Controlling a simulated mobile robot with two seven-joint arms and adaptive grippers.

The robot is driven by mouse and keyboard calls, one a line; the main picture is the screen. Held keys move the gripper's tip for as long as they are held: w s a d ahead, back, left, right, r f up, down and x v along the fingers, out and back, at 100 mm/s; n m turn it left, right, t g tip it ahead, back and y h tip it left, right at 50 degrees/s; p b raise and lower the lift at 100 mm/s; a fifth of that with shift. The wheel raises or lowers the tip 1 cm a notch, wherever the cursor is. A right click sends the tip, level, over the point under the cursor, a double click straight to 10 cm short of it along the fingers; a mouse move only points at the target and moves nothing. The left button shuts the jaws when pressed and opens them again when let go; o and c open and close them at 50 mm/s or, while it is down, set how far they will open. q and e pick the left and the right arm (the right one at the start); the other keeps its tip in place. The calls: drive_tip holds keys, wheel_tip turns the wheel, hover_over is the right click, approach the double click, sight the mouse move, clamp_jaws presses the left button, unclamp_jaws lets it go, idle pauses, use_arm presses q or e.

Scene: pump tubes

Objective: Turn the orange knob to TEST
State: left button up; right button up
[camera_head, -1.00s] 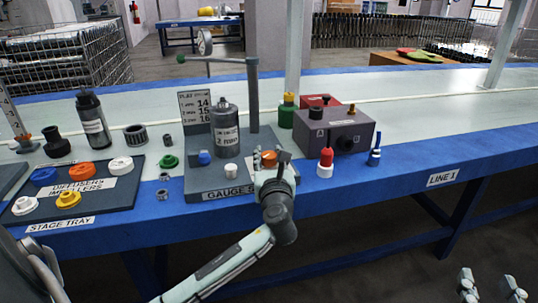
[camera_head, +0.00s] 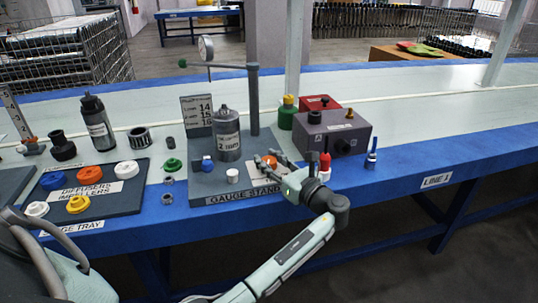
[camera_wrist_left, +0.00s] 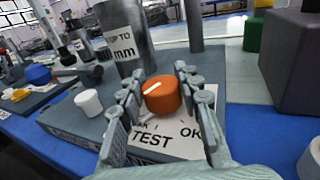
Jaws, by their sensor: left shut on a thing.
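The orange knob (camera_head: 268,161) sits on the grey gauge stand (camera_head: 203,185). In the left wrist view the orange knob (camera_wrist_left: 163,98) has a white pointer line on its top, running toward the left of the picture. A white label (camera_wrist_left: 160,145) in front of it reads TEST and OK, with another word partly hidden. My left gripper (camera_head: 281,166) reaches in from the right side of the knob. In the left wrist view its fingers (camera_wrist_left: 160,95) are on both sides of the knob, shut on it. My right gripper is not in view.
A grey cylinder (camera_head: 228,140) and post (camera_head: 254,100) stand behind the knob. A white cap (camera_head: 232,175) and blue cap (camera_head: 207,163) are to its left.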

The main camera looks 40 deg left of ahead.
use_arm(q)
drive_tip(key=shift+n+g+y, duration=0.2)
drive_tip(key=shift+n+g, duration=0.95)
drive_tip(key=shift+g, duration=0.65)
drive_tip(key=shift+n+g+y, duration=0.2)
drive_tip(key=shift+n+g, duration=0.95)
drive_tip(key=shift+g, duration=0.65)
drive_tip(key=o, duration=1.2)
drive_tip(key=d, duration=0.8)
drive_tip(key=w+d, duration=0.1)
drive_tip(key=d, duration=0.3)
drive_tip(key=shift+s, duration=0.15)
